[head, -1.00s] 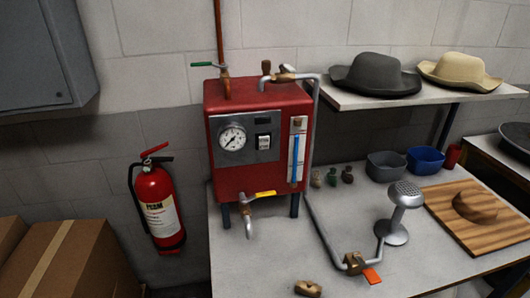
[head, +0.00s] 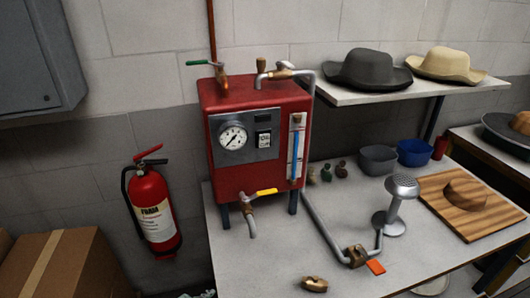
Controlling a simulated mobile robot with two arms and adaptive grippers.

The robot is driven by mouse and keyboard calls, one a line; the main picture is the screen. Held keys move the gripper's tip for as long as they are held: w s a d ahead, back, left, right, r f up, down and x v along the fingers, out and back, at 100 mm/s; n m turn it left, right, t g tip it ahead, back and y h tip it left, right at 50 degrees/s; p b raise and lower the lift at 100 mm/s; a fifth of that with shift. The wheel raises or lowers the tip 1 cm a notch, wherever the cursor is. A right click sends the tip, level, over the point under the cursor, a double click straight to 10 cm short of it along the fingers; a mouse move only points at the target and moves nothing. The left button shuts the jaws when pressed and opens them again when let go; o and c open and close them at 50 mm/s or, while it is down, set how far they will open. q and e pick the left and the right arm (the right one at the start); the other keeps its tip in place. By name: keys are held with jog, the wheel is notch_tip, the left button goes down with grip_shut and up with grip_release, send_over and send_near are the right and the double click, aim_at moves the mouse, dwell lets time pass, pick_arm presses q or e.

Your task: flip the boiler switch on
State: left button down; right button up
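The red boiler (head: 225,170) stands on legs at the left end of the worktable. Its grey front panel (head: 261,154) carries a round white gauge (head: 233,137) and, to the right of it, a small black-and-white switch (head: 264,140). The switch is too small for me to tell its position. The dark window (head: 262,119) above it shows no light. A sight tube with blue liquid (head: 295,155) is on the right of the boiler's front. Neither of my grippers shows in the head view, and nothing covers the switch.
A yellow-handled tap (head: 262,193) juts from the boiler's front. A pipe (head: 325,228) runs over the worktable (head: 260,270) to a steam head (head: 401,187). A fire extinguisher (head: 154,205) hangs at left. Hats (head: 365,70) sit on a shelf (head: 360,97) at right. Space before the boiler is clear.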

aim_at(264, 141)
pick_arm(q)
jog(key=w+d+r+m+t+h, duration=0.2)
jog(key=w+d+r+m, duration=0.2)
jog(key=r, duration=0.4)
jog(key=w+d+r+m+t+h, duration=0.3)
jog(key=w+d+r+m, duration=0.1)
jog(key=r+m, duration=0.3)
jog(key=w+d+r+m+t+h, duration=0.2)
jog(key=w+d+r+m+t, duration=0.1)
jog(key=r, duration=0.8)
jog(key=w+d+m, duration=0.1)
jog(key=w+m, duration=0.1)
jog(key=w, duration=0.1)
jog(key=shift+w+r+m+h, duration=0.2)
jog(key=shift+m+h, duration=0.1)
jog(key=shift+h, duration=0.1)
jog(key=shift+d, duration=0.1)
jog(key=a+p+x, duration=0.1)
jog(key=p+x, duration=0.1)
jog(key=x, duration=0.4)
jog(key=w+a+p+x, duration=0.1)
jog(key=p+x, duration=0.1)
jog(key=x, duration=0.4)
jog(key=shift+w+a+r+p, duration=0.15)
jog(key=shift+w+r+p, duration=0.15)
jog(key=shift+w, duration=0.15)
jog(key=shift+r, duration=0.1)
